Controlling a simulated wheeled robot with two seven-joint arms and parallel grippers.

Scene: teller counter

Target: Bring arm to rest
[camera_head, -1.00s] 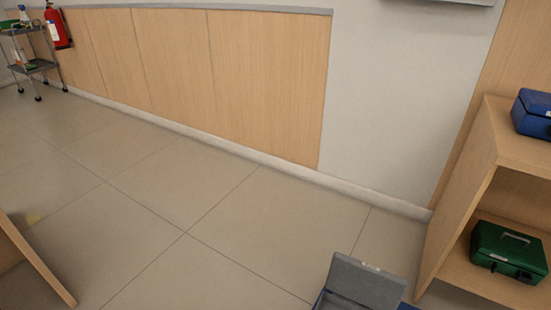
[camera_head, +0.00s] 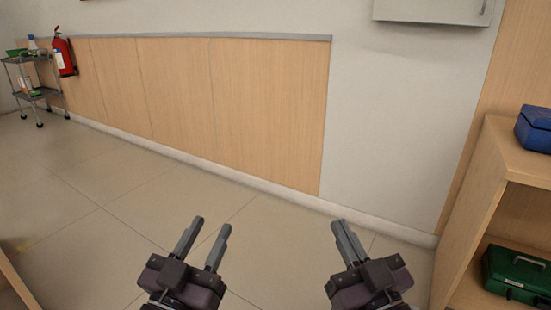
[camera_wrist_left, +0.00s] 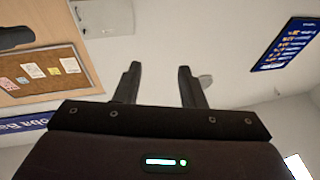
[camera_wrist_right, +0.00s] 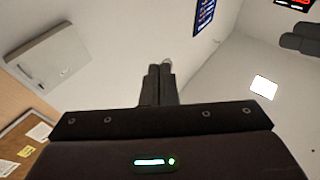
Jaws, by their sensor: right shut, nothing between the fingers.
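My left gripper (camera_head: 207,237) is raised in the lower middle of the head view, with its two fingers apart and nothing between them. Its spread fingers also show in the left wrist view (camera_wrist_left: 158,80). My right gripper (camera_head: 344,232) is raised to the right of it, with its fingers together and nothing held. The closed fingers also show in the right wrist view (camera_wrist_right: 160,75). Both grippers are clear of the wall and the shelf.
A wooden shelf (camera_head: 470,205) stands at the right, with a blue cash box (camera_head: 535,130) on top and a green cash box (camera_head: 515,272) below. A trolley (camera_head: 38,93) and a fire extinguisher (camera_head: 64,56) are at far left. A wall cabinet (camera_head: 433,10) hangs above. The floor (camera_head: 110,225) is open.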

